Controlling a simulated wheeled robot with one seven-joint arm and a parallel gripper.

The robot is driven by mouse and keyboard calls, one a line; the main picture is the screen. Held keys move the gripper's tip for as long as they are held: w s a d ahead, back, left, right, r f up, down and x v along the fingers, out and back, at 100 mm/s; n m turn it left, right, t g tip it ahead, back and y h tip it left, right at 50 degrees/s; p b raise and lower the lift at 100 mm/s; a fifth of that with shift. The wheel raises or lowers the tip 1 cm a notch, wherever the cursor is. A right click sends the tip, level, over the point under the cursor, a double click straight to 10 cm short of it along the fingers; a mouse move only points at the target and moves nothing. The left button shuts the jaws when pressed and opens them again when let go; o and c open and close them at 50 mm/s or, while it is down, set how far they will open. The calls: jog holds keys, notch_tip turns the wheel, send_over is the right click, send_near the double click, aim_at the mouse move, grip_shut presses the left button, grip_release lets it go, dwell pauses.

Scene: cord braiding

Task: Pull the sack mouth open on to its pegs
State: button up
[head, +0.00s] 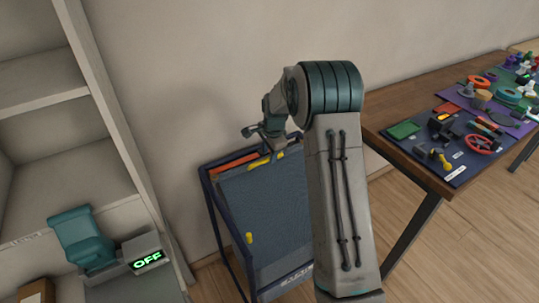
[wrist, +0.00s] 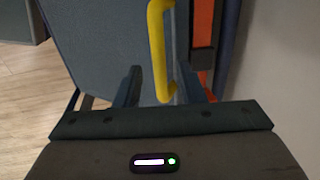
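The sack (head: 265,205) is a blue-grey cloth sheet hanging in a dark blue frame (head: 215,215). A yellow handle (head: 280,155) is at its far edge, partly hidden by my arm; it shows as a curved bar in the wrist view (wrist: 157,45). A second yellow piece (head: 249,238) is on the near part of the sack. My gripper (head: 268,148) is over the far edge of the frame. In the wrist view my fingers (wrist: 158,88) are apart, with the handle's end between them; contact cannot be told. I cannot make out the pegs clearly.
An orange bar (head: 232,163) runs along the frame's far side, close to the wall; it also shows in the wrist view (wrist: 203,22). A shelf unit with a teal device and an OFF display (head: 147,260) stands left. A wooden table (head: 400,128) with many small parts stands right.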

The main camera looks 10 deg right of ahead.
jog(key=shift+w+f, duration=0.15)
jog(key=shift+f, duration=0.6)
